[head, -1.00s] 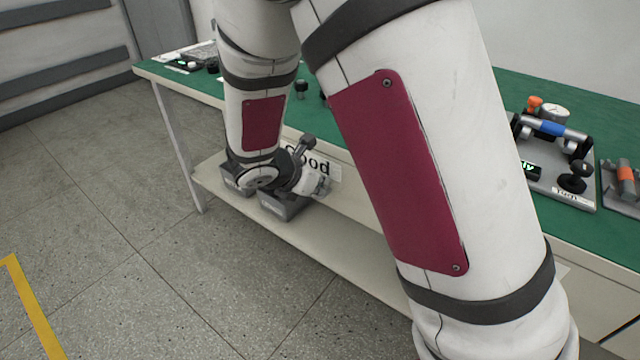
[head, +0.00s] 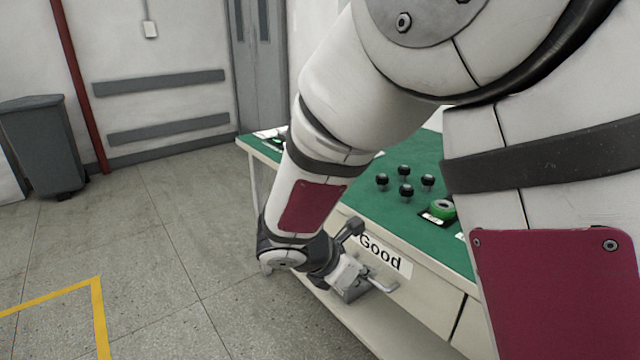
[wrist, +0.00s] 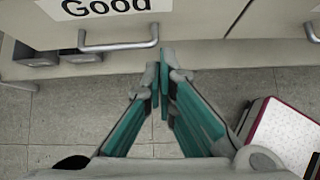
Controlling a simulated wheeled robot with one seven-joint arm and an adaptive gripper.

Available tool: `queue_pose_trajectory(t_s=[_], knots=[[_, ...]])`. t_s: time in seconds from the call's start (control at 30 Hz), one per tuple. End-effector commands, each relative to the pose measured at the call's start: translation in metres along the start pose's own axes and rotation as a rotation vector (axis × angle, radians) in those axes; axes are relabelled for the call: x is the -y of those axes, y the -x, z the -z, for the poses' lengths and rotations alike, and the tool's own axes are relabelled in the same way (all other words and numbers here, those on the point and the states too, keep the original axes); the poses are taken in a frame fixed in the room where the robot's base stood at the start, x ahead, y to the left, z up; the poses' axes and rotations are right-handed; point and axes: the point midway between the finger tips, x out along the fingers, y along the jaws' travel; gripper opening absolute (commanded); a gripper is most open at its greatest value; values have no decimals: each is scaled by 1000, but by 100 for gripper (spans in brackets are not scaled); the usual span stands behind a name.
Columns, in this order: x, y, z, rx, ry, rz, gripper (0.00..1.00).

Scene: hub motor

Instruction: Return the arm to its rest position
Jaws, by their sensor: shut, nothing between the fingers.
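My gripper (wrist: 160,88) is shut and empty in the wrist view, its teal fingers together in front of the drawer front. A drawer handle (wrist: 117,42) is just left of the fingertips, apart from them as far as I can tell. In the head view my white arm with dark red panels fills the right and centre, bent downward. Its end hangs low before the drawer labelled Good (head: 385,254), near the handle (head: 382,280); the fingers are hard to make out there.
The green-topped workbench (head: 375,205) holds several black knobs and a green ring part (head: 441,210). A red-edged white box (wrist: 285,140) stands on the floor at right in the wrist view. A grey bin (head: 38,145) stands far left. The floor (head: 160,235) between is clear.

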Motion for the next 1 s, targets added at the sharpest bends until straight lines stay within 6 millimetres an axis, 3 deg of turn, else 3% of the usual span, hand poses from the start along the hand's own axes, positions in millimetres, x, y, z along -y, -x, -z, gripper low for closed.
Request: queue_pose_trajectory(t_s=[0.2, 0.43, 0.7, 0.8, 1.0], knots=[[64, 24, -58, -46, -396, 118, 0], [154, 59, -91, -121, -897, 291, 0], [245, 106, -83, -237, -1434, 497, 0], [268, 123, -71, -284, -1598, 569, 0], [295, 149, -49, -366, -1826, 674, 0]])
